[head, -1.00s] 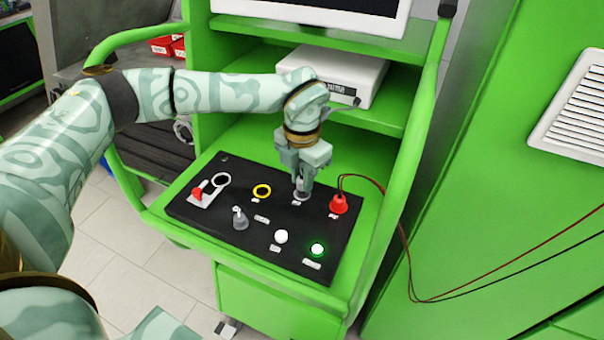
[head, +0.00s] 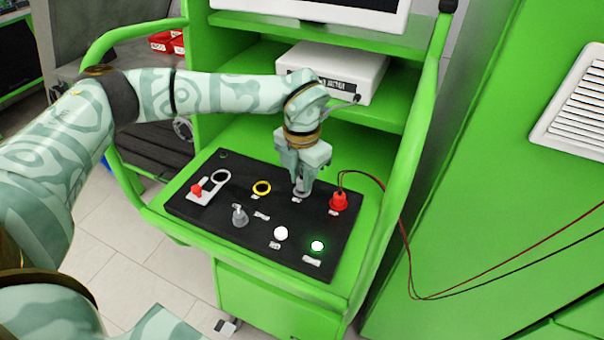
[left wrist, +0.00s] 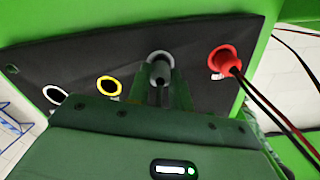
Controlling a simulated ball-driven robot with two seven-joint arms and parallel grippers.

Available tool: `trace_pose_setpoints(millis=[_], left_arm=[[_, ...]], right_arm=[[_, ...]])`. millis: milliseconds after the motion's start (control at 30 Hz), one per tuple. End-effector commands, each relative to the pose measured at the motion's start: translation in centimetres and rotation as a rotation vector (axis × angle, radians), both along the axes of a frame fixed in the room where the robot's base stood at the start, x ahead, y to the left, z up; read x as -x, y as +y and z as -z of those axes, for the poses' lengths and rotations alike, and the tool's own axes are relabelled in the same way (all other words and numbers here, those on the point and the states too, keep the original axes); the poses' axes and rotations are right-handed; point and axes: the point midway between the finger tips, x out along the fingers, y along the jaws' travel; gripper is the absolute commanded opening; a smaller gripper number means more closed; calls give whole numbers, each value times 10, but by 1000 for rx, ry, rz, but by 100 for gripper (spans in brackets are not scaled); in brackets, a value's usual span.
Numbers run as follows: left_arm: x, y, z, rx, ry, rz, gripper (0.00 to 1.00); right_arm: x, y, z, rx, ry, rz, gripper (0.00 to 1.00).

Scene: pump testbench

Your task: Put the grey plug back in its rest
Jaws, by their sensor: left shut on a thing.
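My left gripper (head: 300,188) points down over the black panel and is shut on the grey plug (left wrist: 160,74). In the left wrist view the plug sits between the two fingers, in line with a grey ring (left wrist: 159,57) on the panel. The plug's tip is at or in this ring; I cannot tell how deep. In the head view the fingers cover most of the plug, and the ring (head: 301,194) shows just under them. My right gripper is not in view.
Right beside the gripper, a red plug (head: 339,202) with red and black cables stands in the panel (head: 207,205). A yellow ring (head: 262,188) is on the left. A red switch (head: 196,190), grey knob (head: 240,215), white button (head: 281,233) and lit green button (head: 317,246) are around.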

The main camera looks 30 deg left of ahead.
Motion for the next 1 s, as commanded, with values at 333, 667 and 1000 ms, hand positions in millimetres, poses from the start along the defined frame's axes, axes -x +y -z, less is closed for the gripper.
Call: trace_pose_setpoints(millis=[333, 667, 1000], left_arm=[[0, 0, 7, 0, 0, 0, 2], [0, 0, 11, 0, -1, 0, 2], [0, 0, 11, 0, 0, 0, 47]], right_arm=[[1, 0, 3, 0, 1, 0, 0], [1, 0, 4, 0, 2, 1, 0], [1, 0, 4, 0, 2, 0, 0]])
